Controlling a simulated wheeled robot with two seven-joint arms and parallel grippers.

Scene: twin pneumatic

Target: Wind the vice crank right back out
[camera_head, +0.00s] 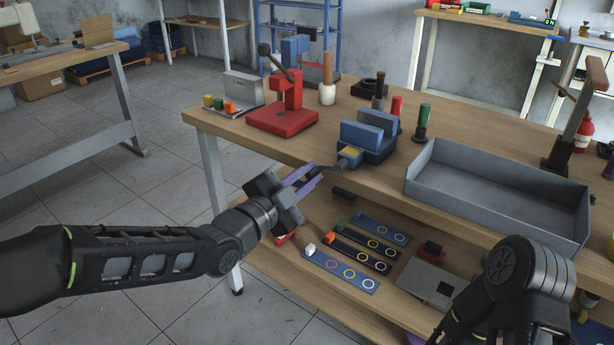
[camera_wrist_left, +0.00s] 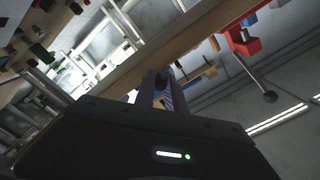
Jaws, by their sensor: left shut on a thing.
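The blue vice (camera_head: 367,136) stands at the front edge of the wooden bench, with a yellowish part on its near side. Its dark crank (camera_head: 327,168) sticks out toward my left gripper. My left gripper (camera_head: 307,180) has purple fingers and is shut on the crank, just off the bench's front edge. The fingers (camera_wrist_left: 165,92) also show in the left wrist view, with a dark piece between them; the crank's angle is hard to tell there. My right arm comes in at bottom right.
A red press (camera_head: 283,112) with a lever stands left of the vice. A grey tray (camera_head: 480,195) lies to the right, with a green-topped tool (camera_head: 422,120) between. The lower shelf below my left gripper holds marked strips (camera_head: 342,270).

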